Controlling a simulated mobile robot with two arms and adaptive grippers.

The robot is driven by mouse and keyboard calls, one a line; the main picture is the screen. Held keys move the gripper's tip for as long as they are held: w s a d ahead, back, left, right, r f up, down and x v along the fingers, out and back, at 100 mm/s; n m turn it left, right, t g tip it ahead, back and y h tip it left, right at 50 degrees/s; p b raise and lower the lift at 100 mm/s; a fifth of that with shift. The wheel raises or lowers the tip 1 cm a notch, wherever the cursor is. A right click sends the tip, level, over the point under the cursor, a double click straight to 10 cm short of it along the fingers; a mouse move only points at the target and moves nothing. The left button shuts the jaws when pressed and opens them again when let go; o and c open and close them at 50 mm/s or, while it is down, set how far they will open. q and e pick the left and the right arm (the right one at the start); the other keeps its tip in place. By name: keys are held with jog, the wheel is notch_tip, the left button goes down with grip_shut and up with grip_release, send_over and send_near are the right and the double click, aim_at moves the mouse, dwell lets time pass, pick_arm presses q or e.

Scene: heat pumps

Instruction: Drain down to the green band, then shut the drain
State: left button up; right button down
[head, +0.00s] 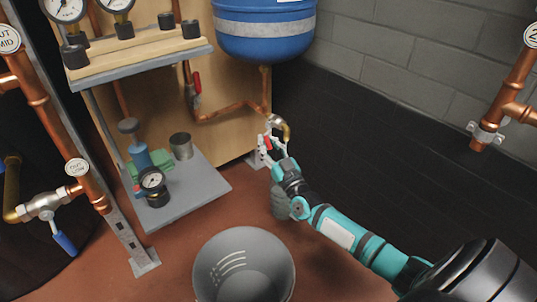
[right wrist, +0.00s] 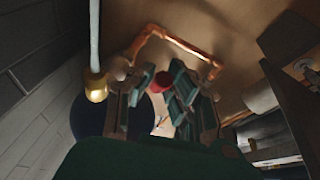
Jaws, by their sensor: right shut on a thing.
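My right gripper (head: 268,144) is shut on the red drain handle (head: 266,142), just below the copper pipe under the blue vessel (head: 262,35). In the right wrist view the red handle (right wrist: 158,80) shows between the finger pads. The brass drain spout (head: 285,128) curves down to the right of the fingers. In the right wrist view, a pale straight column (right wrist: 95,35) meets the brass spout end (right wrist: 96,90); it looks like running water. Two dial gauges (head: 65,9) (head: 116,4) are at top left; their needles and any green band are too small to read. My left gripper is out of view.
A grey bucket with pale marks (head: 225,265) stands on the red floor. A grey container (head: 279,203) is partly hidden behind my right arm. A red-handled valve (head: 196,85) is on the board. A low grey shelf (head: 200,190) holds a small gauge (head: 152,180).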

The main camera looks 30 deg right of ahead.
jog(key=shift+w+a+f+m+t+h+b, duration=0.15)
jog(key=shift+w+m+t+h+b, duration=0.2)
jog(key=shift+t+b, duration=0.9)
jog(key=shift+w+d+f+m+t+h+b, duration=0.1)
jog(key=shift+w+m+t+h+b, duration=0.45)
jog(key=shift+b, duration=1.1)
jog(key=shift+w+a+f+t+h+b, duration=0.15)
jog(key=shift+w+t+h+b, duration=0.1)
jog(key=shift+t+b, duration=1.1)
jog(key=shift+d, duration=0.1)
jog(key=c, duration=1.3)
grip_release()
jog(key=shift+o, duration=0.2)
